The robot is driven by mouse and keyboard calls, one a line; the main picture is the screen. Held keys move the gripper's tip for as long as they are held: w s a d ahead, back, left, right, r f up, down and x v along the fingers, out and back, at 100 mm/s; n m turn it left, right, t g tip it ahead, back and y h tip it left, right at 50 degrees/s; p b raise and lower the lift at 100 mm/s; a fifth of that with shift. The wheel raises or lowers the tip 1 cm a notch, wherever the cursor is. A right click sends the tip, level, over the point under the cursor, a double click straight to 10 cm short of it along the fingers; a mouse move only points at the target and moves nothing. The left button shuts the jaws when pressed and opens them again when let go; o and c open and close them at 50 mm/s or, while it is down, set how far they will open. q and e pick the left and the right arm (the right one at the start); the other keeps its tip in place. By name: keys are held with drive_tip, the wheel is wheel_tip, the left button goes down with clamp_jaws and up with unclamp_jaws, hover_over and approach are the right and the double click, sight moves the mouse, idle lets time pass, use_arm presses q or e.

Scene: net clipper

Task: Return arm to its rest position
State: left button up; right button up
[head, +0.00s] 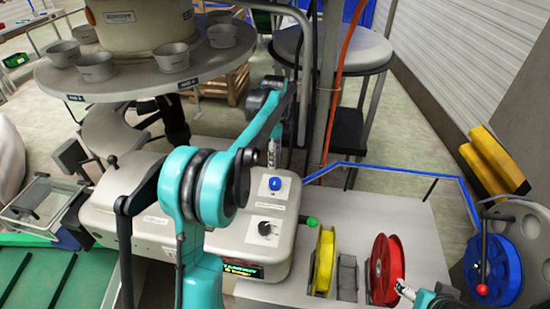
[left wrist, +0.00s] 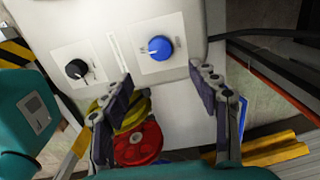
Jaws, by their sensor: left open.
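My left arm, teal with dark joints, rises from the bottom of the head view and bends over the grey machine (head: 150,205). Its gripper (head: 272,155) hangs beyond the elbow, above the blue knob (head: 275,184), and is partly hidden. In the left wrist view the left gripper (left wrist: 160,74) is open, with nothing between its fingers; the blue knob (left wrist: 160,48) lies beyond them. The black knob (left wrist: 76,69) is to its left. A small part of my right gripper (head: 404,290) shows at the bottom right, beside the red spool (head: 385,268); its jaw state is unclear.
A yellow spool (head: 324,262) stands left of the red one, and a blue spool (head: 494,270) is at the far right. A green-tipped lever (head: 311,222) juts from the machine. An orange hose (head: 345,80) and a round table (head: 120,80) stand behind.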

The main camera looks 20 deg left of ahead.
use_arm(q)
drive_tip(key=shift+s, duration=0.1)
drive_tip(key=s+d+r+n+t+b, duration=0.25)
drive_tip(key=s+d+n, duration=0.45)
drive_tip(key=s, duration=0.5)
drive_tip(key=s+d+f+n+t+b, duration=0.1)
drive_tip(key=s+d+f+n+t, duration=0.1)
drive_tip(key=s, duration=0.5)
drive_tip(key=s+d+f+n+t, duration=0.2)
drive_tip(key=s+d+f+n, duration=0.1)
drive_tip(key=s+f+n, duration=0.2)
drive_tip(key=s+n, duration=0.1)
drive_tip(key=s, duration=0.1)
drive_tip(key=shift+s+d+t+b, duration=0.3)
drive_tip(key=shift+t+b, duration=0.05)
drive_tip(key=shift+f, duration=0.1)
